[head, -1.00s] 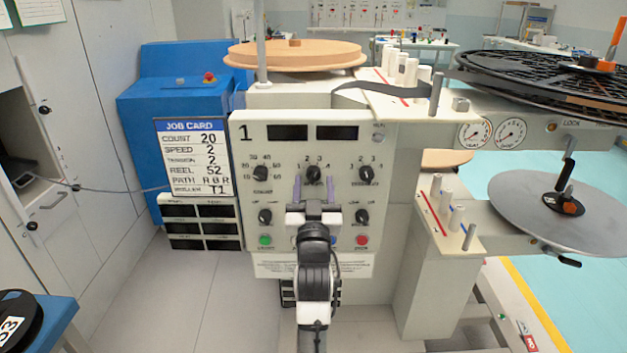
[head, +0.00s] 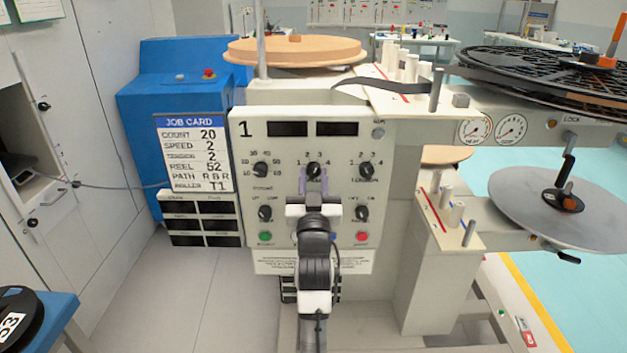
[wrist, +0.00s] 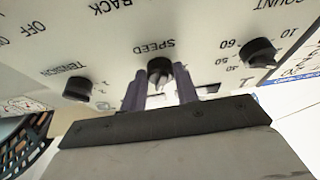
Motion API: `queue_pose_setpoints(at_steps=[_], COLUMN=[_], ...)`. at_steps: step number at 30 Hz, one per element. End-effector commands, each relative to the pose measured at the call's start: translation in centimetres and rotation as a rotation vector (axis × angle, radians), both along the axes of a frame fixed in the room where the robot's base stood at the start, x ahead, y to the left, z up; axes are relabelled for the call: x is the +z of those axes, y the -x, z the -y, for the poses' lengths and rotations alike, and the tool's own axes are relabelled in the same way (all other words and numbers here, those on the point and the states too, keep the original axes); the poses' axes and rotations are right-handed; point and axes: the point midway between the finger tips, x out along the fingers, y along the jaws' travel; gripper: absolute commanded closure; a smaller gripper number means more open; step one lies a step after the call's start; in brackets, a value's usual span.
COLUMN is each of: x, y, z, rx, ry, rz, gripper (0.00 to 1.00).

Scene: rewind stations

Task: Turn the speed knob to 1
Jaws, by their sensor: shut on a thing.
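The speed knob (head: 313,169) is a small black dial at the top middle of the cream control panel, with 1 to 4 printed around it. The job card (head: 193,155) left of the panel reads speed 2.
The count knob (head: 261,170) and tension knob (head: 366,170) flank the speed knob. Two smaller knobs, a green button (head: 265,237) and a red button (head: 362,237) sit lower. Guide posts and a grey reel plate (head: 560,218) stand to the right.

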Motion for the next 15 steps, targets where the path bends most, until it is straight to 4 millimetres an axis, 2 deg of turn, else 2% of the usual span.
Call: queue_pose_setpoints(at_steps=[8,15], x=[-0.25,-0.47], y=[0.02,0.05], z=[0.35,0.61], rx=[-0.002,-0.004], ry=[0.123,0.331], rz=[0.001,0.004], gripper=[0.93,0.93])
